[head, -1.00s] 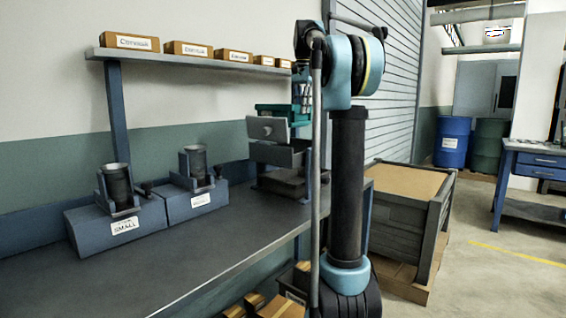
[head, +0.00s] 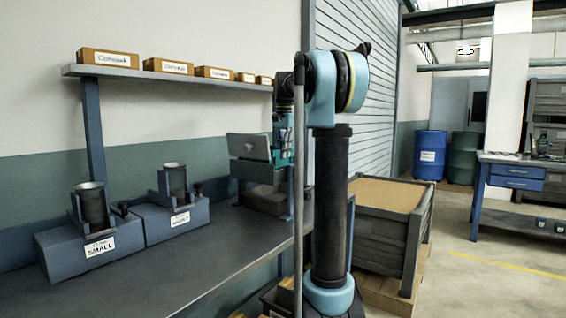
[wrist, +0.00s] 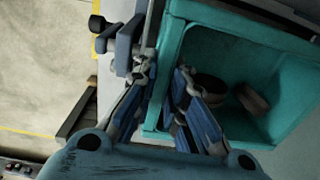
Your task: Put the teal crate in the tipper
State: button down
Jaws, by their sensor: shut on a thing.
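The teal crate (wrist: 250,85) fills the right of the wrist view, its open side facing the camera. A dark round thing and a brownish lump lie inside it. My gripper (wrist: 165,75) is shut on the crate's left wall, one finger outside and one inside. In the head view my gripper (head: 284,128) points down at the far end of the bench. A bit of the teal crate (head: 283,157) shows below it, beside the grey plate of the tipper (head: 248,147). The plate hides most of the crate, so I cannot tell whether it rests in the tipper.
Two grinder-like machines (head: 88,235) (head: 170,215), the nearer labelled SMALL, stand on the bench (head: 200,262). A shelf (head: 165,75) with several labelled boxes runs above. A large grey bin (head: 372,240) stands right of my arm. The bench's front is clear.

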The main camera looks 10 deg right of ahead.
jog(key=shift+f, duration=1.6)
jog(key=c, duration=1.6)
grip_release()
jog(key=shift+f, duration=0.1)
jog(key=shift+c, duration=0.2)
notch_tip(320, 180, up, 12)
jog(key=shift+s+d+r, duration=0.1)
